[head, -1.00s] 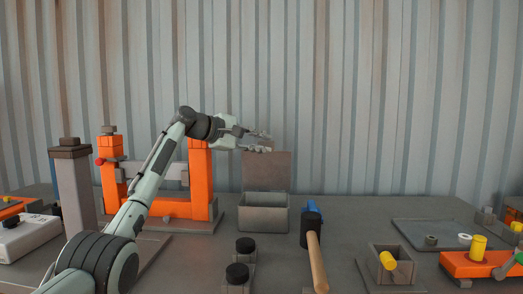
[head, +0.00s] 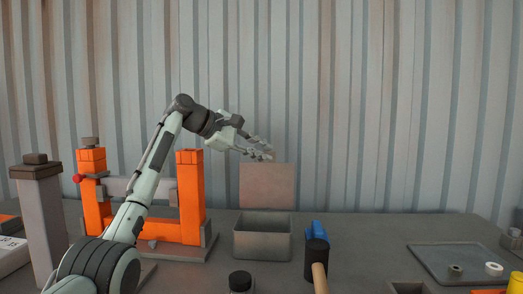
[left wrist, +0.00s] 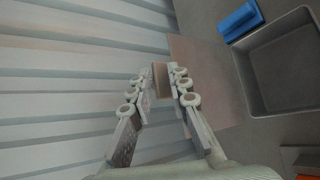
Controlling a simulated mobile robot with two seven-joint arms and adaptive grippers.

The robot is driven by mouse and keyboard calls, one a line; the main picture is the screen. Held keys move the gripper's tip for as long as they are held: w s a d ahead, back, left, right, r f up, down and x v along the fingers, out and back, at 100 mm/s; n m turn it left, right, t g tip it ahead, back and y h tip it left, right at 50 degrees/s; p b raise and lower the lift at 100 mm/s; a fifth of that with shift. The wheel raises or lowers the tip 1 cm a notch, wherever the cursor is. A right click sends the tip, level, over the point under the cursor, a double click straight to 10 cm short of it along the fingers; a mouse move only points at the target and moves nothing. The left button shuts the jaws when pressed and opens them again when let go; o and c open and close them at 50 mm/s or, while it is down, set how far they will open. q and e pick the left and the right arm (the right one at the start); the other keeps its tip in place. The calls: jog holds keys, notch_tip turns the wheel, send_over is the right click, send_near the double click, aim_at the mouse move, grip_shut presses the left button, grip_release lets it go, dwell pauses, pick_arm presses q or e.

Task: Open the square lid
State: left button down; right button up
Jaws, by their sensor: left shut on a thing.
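The square lid (head: 267,186) is a flat, brownish panel standing upright at the back of the open grey box (head: 262,240). In the left wrist view the lid (left wrist: 207,85) lies beside the fingertips, and the open box (left wrist: 285,65) is at the upper right. My left gripper (head: 260,151) is at the lid's top edge, angled down to the right. In the left wrist view its fingers (left wrist: 160,80) are shut on a small brown block, apparently the lid's handle (left wrist: 160,77). My right gripper is not in view.
An orange frame (head: 190,197) with a grey crossbar stands left of the box, near my left arm. A black-headed mallet (head: 317,260) and a blue object (head: 317,231) are to the right. A grey tray (head: 440,262) lies further right. A corrugated wall is behind.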

pick_arm(q)
jog(key=c, duration=1.8)
grip_release()
jog(key=shift+f, duration=0.6)
jog(key=shift+c, duration=0.2)
jog(key=shift+o, duration=0.8)
jog(key=shift+w+d, duration=0.1)
jog(key=shift+w, duration=0.05)
jog(key=shift+r, duration=0.25)
jog(key=v, duration=1.2)
